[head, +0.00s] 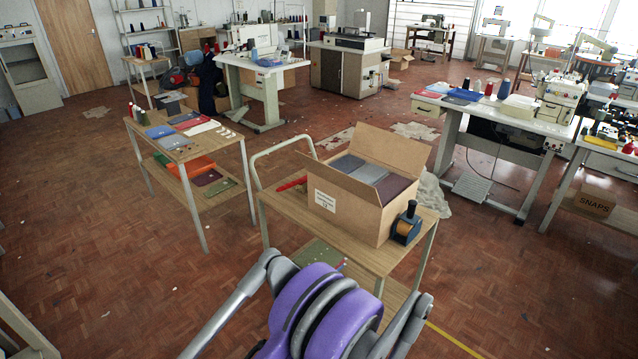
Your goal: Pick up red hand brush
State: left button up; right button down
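A red object that looks like the red hand brush (292,184) lies on the top shelf of the small wooden trolley (283,211), at its left back corner. It is to the left of an open cardboard box (340,213). It is small in the picture, so its bristles and exact shape cannot be made out. Neither of my grippers shows; only purple and grey parts of my own body are in front, below the trolley.
The box holds folded grey and maroon cloth. A dark tape dispenser (407,224) stands at the trolley's right. A metal handle (283,147) rises at its back left. A second shelf table (187,150) stands left. Open floor (120,240) lies left.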

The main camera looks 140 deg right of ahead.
aim_at(302, 181)
jog(key=z, duration=4.5)
jog(key=i+j, duration=0.2)
jog(key=i, duration=0.25)
jog(key=i+j, duration=0.2)
jog(key=i, duration=0.25)
jog(key=i+j, duration=0.25)
jog(key=i, duration=0.2)
jog(key=i+j+u, duration=0.1)
jog(key=i, duration=0.35)
jog(key=i+j, duration=0.3)
jog(key=i, duration=0.8)
jog(key=i+l, duration=0.2)
